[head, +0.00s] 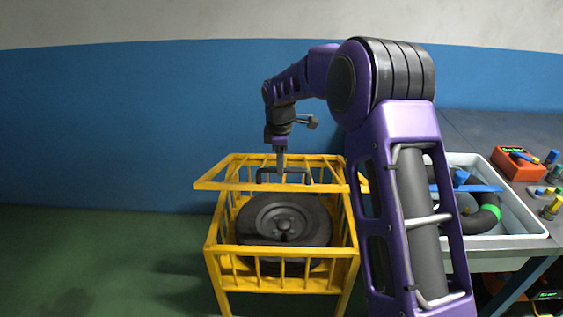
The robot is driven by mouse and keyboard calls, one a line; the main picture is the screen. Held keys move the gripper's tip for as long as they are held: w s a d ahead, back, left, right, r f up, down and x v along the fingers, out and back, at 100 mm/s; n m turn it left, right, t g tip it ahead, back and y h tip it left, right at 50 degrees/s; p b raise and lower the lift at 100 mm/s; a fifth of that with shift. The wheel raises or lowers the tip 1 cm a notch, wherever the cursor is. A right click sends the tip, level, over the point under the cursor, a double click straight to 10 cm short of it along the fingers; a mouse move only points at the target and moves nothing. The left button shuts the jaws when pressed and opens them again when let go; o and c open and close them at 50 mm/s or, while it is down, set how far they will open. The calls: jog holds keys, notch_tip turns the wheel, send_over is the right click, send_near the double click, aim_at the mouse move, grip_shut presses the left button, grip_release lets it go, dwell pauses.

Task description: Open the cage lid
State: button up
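The yellow cage (212,262) stands left of my arm in the head view, with a dark wheel (284,222) inside it. Its yellow barred lid (225,187) is partly raised, with its front edge well above the cage's front rim and the far side near the back. A dark handle (262,174) sits on the lid. My gripper (281,176) points down at the handle and appears shut on it; the fingertips are small in this view. My arm hides the right end of the lid and part of the cage's right side.
A workbench (500,135) stands to the right with a pale tray (525,225) holding a dark curved hose (484,218). A red box (514,164) and several coloured pieces lie beside it. A blue wall (100,125) is behind; the green floor (100,260) at left is clear.

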jog(key=w+r, duration=0.2)
jog(key=r, duration=0.7)
jog(key=w+r, duration=0.2)
jog(key=r, duration=0.8)
jog(key=shift+w+r, duration=0.2)
jog(key=shift+w, duration=0.15)
dwell(0.9)
dwell(0.4)
